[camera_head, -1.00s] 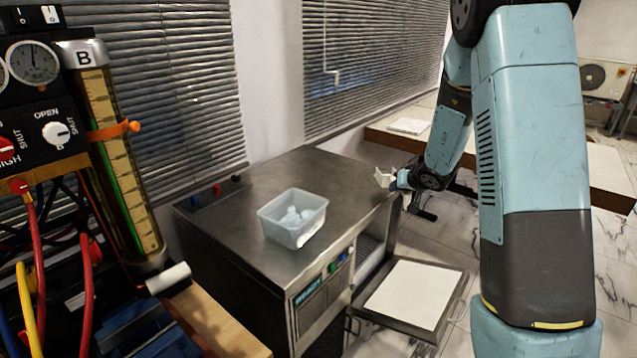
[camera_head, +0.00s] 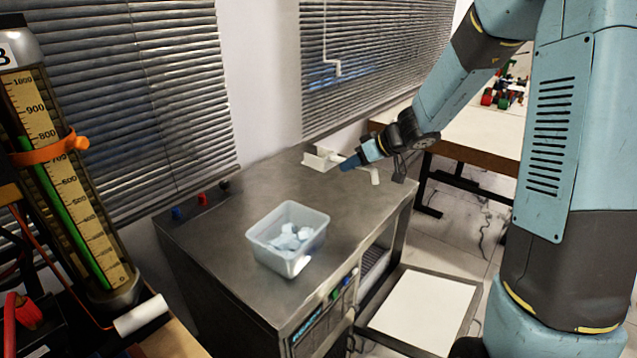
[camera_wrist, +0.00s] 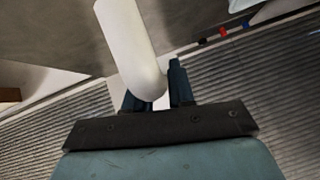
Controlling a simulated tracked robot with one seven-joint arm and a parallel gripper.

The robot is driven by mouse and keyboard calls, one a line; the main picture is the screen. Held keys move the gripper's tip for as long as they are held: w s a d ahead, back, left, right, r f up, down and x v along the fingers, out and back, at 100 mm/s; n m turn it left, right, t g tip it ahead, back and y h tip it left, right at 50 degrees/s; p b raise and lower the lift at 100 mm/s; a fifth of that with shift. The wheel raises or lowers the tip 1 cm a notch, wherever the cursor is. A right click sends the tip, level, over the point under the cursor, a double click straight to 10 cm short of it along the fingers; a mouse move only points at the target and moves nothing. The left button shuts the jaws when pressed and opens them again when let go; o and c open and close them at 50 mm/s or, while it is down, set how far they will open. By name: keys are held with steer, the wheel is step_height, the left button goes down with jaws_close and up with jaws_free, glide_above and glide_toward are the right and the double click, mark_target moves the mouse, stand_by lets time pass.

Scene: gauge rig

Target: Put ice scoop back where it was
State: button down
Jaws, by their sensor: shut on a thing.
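The white ice scoop (camera_head: 320,158) is at the back right of the steel machine top (camera_head: 262,184); I cannot tell whether it touches the surface. My gripper (camera_head: 352,162) is shut on the scoop, reaching in from the right. A white rounded piece, seemingly the handle's end, shows just right of the fingers. In the wrist view the scoop's thick white handle (camera_wrist: 128,38) runs up from between the dark fingers (camera_wrist: 157,88). The fingers partly hide the grip. A translucent bin (camera_head: 287,258) with several pale ice pieces stands on the machine top, left of and nearer than the scoop.
The machine's front door (camera_head: 424,312) hangs open at the lower right. A gauge column (camera_head: 70,165) with an orange clamp stands at the left. Window blinds (camera_head: 372,62) are behind. A table (camera_head: 482,132) is at the back right. The machine top around the bin is clear.

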mark_target(335, 164)
steer(key=w+a+f, duration=0.1)
steer(key=w, duration=0.1)
steer(key=w+a+f, duration=0.1)
steer(key=w, duration=0.1)
steer(key=w+a+f, duration=0.1)
steer(key=w+a, duration=0.1)
steer(key=w, duration=0.1)
steer(key=shift+a+f, duration=0.1)
steer(key=shift+f, duration=0.15)
steer(key=w+f, duration=0.1)
steer(key=w+a+f, duration=0.1)
steer(key=w+f, duration=0.1)
steer(key=w+a+f, duration=0.1)
steer(key=f, duration=0.1)
steer(key=shift+w+f, duration=0.2)
steer(key=shift+f, duration=0.05)
steer(key=shift+w+a+f, duration=0.1)
steer(key=shift+w+f, duration=0.05)
steer(key=shift+f, duration=0.8)
steer(key=shift+w+a+f, duration=0.1)
steer(key=shift+w+f, duration=0.05)
steer(key=shift+f, duration=0.75)
steer(key=c, duration=1)
jaws_free()
steer(key=shift+d, duration=0.1)
steer(key=shift+o, duration=0.2)
